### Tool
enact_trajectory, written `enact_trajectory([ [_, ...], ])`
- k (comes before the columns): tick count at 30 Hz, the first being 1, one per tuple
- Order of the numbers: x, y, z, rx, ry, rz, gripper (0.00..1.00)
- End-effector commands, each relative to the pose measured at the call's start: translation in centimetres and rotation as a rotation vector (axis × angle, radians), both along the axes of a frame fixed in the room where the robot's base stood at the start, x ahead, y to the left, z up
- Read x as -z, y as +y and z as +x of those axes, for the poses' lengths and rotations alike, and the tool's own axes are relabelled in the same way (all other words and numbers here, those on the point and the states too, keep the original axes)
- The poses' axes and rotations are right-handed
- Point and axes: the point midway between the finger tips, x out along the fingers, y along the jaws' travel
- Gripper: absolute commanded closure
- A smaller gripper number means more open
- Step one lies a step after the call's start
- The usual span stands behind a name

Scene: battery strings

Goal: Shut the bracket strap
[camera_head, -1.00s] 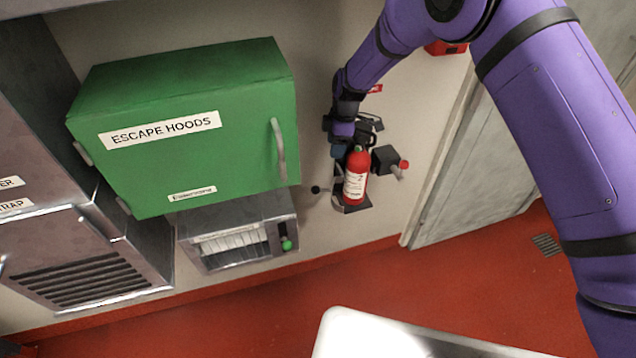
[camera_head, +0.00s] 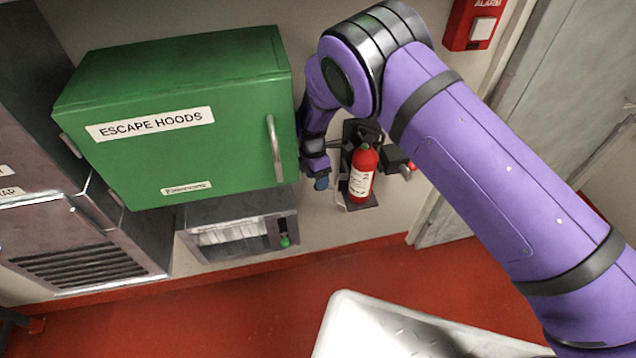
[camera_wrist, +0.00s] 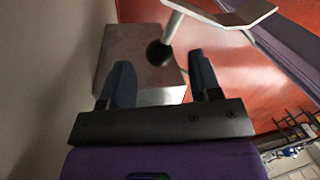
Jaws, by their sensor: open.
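The red fire extinguisher (camera_head: 362,175) stands upright in its dark wall bracket (camera_head: 362,130). A dark latch block (camera_head: 394,158) with a red tip sits at the bracket's right. A black ball knob (camera_wrist: 158,53) on a pale metal rod shows between and beyond the fingertips, not gripped. The rod joins a bent metal band (camera_wrist: 235,15), which looks like the strap, standing open. In the head view my gripper hides the knob.
The green escape hoods cabinet (camera_head: 190,110) is close to the left of my wrist. A grey metal unit (camera_head: 235,238) with a green knob is below it. A red alarm box (camera_head: 476,22) is at upper right.

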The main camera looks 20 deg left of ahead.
Motion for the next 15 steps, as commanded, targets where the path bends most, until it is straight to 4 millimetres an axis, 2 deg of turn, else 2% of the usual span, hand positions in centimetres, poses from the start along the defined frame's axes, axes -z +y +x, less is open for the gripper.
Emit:
enact_trajectory([
  [3,1.4,-0.2,-0.2,0.0,0.001,-0.002,0.43],
  [6,2.1,-0.3,-0.3,0.001,0.001,0.0,0.43],
  [15,2.4,-0.3,-0.3,0.001,0.001,0.001,0.43],
])
